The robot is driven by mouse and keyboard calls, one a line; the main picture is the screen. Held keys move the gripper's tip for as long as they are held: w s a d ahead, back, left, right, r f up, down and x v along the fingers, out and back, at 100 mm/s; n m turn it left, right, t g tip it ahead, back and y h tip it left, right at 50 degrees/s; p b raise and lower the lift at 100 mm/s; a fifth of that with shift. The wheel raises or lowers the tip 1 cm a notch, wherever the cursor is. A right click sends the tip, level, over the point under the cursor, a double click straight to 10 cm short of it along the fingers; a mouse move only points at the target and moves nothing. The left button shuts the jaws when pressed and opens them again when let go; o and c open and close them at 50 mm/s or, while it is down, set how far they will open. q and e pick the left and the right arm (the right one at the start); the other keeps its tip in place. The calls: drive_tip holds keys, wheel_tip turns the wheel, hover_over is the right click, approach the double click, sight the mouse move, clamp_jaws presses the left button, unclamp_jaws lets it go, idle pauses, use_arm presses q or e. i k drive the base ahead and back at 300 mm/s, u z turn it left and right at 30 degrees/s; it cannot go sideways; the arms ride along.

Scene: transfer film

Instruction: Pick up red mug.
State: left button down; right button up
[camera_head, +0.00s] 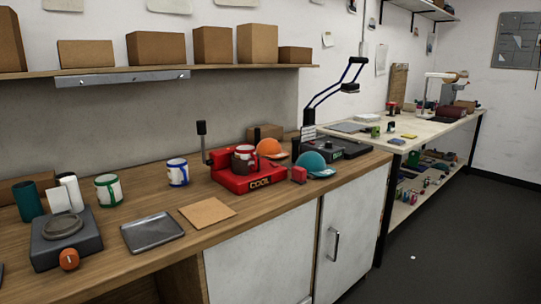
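A red and white mug (244,154) sits in the red mug press (236,182) on the wooden counter. A dark part of the press is around or in front of the mug and hides some of it. Two other white mugs stand to its left: one with blue trim (178,172) and one with green trim (107,189). Neither of my grippers is in view.
On the wooden counter (150,208), a grey tray (152,233) and a brown square sheet (208,212) lie in front of the mugs. A dark device with an orange knob (66,240) stands left. Orange (270,147) and teal (314,163) caps lie right of the press.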

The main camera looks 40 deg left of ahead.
sight(242, 152)
drive_tip(key=i, duration=0.9)
drive_tip(key=u, duration=2.55)
